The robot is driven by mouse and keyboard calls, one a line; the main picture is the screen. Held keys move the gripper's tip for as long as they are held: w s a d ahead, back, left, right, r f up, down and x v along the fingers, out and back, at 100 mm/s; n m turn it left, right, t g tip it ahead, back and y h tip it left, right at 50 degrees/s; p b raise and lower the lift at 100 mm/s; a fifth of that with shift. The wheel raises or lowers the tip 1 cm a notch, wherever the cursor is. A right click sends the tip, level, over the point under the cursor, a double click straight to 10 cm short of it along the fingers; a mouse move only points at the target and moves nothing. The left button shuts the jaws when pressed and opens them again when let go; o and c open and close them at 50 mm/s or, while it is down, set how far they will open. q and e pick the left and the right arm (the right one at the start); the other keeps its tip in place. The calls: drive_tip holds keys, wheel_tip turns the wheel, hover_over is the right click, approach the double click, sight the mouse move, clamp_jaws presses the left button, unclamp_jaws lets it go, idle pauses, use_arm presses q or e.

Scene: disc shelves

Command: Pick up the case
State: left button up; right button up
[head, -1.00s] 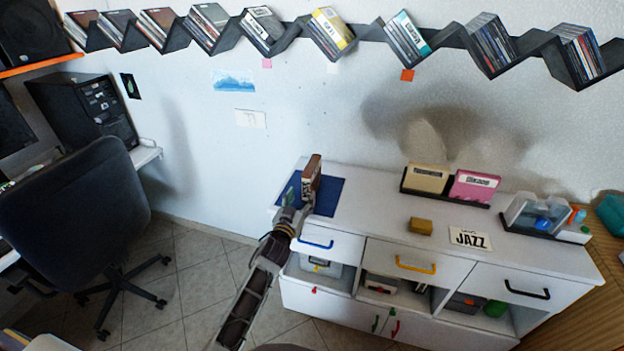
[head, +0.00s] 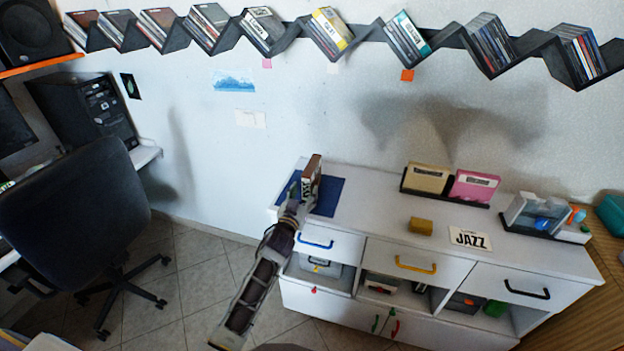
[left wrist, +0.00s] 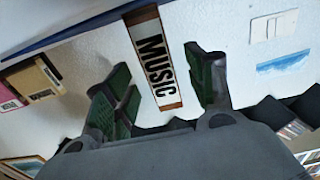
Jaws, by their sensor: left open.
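The case (head: 313,168) is a narrow brown box with a pale label, standing upright on a blue mat (head: 330,197) at the left end of the white cabinet. In the left wrist view its label reads MUSIC, and the case (left wrist: 153,58) shows between my two green-padded fingers. My left gripper (head: 301,195) is open at the near side of the case; it also shows in the left wrist view (left wrist: 160,80). There is a visible gap on both sides of the case. Part of its lower end is hidden by the gripper in the head view. My right gripper is not in view.
On the white cabinet (head: 375,220) stand a holder with beige (head: 427,178) and pink (head: 473,187) boxes, a yellow block (head: 421,226), a JAZZ card (head: 469,239) and a clear bin (head: 537,214). A zigzag disc shelf (head: 450,38) runs along the wall above. An office chair (head: 75,210) stands left.

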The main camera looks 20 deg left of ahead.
sight(306, 188)
use_arm(q)
drive_tip(key=shift+w, duration=1.85)
drive_tip(key=shift+w+f, duration=0.1)
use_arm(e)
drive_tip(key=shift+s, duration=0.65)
use_arm(q)
drive_tip(key=shift+c, duration=0.5)
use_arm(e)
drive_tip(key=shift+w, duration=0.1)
use_arm(q)
drive_tip(key=c, duration=0.7)
clamp_jaws()
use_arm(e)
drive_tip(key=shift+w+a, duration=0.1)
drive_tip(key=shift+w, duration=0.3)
use_arm(q)
drive_tip(key=shift+r, duration=0.25)
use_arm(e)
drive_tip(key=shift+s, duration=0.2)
